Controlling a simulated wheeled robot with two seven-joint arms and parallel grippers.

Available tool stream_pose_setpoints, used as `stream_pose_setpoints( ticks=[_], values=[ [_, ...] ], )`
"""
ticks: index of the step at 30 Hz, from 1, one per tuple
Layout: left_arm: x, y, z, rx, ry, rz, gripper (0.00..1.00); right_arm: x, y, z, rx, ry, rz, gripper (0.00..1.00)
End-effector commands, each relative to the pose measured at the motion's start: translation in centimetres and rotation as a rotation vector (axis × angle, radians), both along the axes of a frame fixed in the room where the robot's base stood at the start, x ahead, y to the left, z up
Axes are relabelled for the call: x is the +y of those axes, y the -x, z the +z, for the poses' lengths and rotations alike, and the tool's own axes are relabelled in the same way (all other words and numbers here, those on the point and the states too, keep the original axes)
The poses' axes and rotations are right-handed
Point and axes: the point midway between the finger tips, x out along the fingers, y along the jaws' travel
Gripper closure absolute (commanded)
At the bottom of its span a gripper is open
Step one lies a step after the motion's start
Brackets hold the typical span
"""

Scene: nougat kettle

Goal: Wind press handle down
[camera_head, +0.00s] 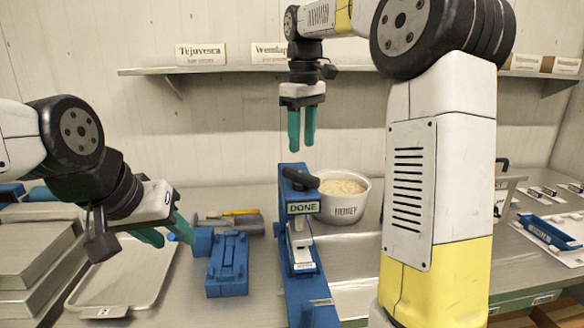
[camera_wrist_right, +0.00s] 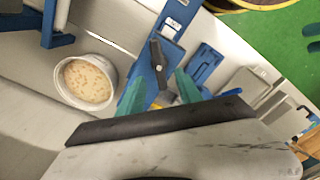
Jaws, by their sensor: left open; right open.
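The blue press (camera_head: 297,250) stands upright on the table in the middle of the head view, with a "DONE" label on its front. Its black handle (camera_head: 300,178) sits on top as a short bar. In the right wrist view the handle (camera_wrist_right: 158,62) shows from above, on the blue press (camera_wrist_right: 172,38). My right gripper (camera_head: 301,142) is open and points down above the handle, apart from it. Its fingers also show in the right wrist view (camera_wrist_right: 160,92). My left gripper (camera_head: 170,236) is open, low at the left, beside a blue fixture (camera_head: 228,265).
A metal tray (camera_head: 150,275) lies at the left, next to stacked metal boxes (camera_head: 30,265). A blue tray (camera_head: 548,232) lies far right. A shelf (camera_head: 220,70) runs along the wall behind.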

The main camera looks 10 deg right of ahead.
Motion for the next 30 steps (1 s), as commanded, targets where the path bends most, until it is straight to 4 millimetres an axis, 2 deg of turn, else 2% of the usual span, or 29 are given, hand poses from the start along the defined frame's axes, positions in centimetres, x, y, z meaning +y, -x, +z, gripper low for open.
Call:
stream_pose_setpoints(
  ticks=[3,7,15,21,30],
  values=[
    [0.0,0.0,0.0,0.0,0.0,0.0,0.58,0.3,-0.8,-0.2,0.018,0.009,0.024,0.58],
    [0.0,0.0,0.0,-0.001,0.0,0.0,0.58,0.3,-0.9,-1.0,0.023,0.012,0.029,0.58],
    [0.0,0.0,0.0,-0.001,0.0,0.0,0.58,0.3,-0.8,-5.3,0.023,0.01,0.027,0.58],
    [0.0,0.0,0.0,-0.001,0.0,0.0,0.58,0.3,-0.9,-7.5,0.021,0.01,0.026,0.58],
    [0.0,0.0,0.0,0.0,0.0,0.0,0.58,0.3,-0.9,-7.9,0.02,0.01,0.026,0.58]
  ],
)
